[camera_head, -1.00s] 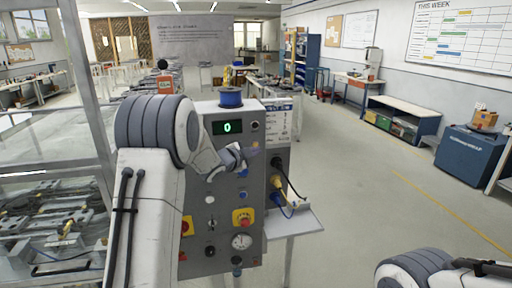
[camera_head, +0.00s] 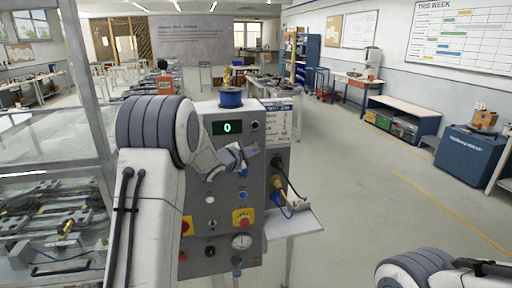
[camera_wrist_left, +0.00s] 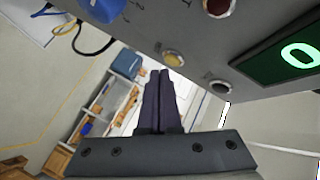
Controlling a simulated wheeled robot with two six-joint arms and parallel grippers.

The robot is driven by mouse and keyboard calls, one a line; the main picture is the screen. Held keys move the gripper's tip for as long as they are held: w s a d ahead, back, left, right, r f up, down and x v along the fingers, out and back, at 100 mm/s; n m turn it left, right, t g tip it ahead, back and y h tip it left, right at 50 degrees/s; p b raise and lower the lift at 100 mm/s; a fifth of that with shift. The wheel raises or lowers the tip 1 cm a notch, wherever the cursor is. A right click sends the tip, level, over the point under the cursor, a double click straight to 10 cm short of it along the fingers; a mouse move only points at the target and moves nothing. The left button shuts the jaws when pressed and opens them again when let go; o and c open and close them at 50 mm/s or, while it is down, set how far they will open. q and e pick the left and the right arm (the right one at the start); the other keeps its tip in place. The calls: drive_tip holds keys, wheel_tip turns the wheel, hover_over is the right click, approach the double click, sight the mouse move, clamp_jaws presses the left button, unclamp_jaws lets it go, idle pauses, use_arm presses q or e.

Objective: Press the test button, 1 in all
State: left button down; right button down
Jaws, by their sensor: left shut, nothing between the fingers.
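A grey control panel (camera_head: 218,217) stands in front of me with a green display (camera_head: 227,127) reading 0. Blue buttons (camera_head: 243,195), a white one (camera_head: 210,200) and a red-and-yellow stop knob (camera_head: 242,217) sit on its face. I cannot read which button is the test button. My left gripper (camera_head: 252,150) is shut and empty before the panel's upper right part, hiding some controls. In the left wrist view its fingers (camera_wrist_left: 160,74) are together, below a yellow button (camera_wrist_left: 173,58); a red button (camera_wrist_left: 218,7) and a dark one (camera_wrist_left: 219,86) are nearby. Contact cannot be told.
A blue spool (camera_head: 231,98) sits on top of the panel. Plugs and cables (camera_head: 278,190) hang at its right side above a small shelf (camera_head: 295,222). A glass-sided cell (camera_head: 50,180) stands at the left.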

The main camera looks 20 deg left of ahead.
use_arm(q)
drive_tip(key=shift+w+a, duration=0.15)
drive_tip(key=shift+w, duration=0.05)
drive_tip(key=shift+w+a, duration=0.25)
drive_tip(key=shift+w, duration=0.1)
idle(0.7)
idle(0.3)
drive_tip(key=shift+s+d+b, duration=0.4)
drive_tip(key=shift+s+d, duration=0.05)
drive_tip(key=shift+s, duration=0.25)
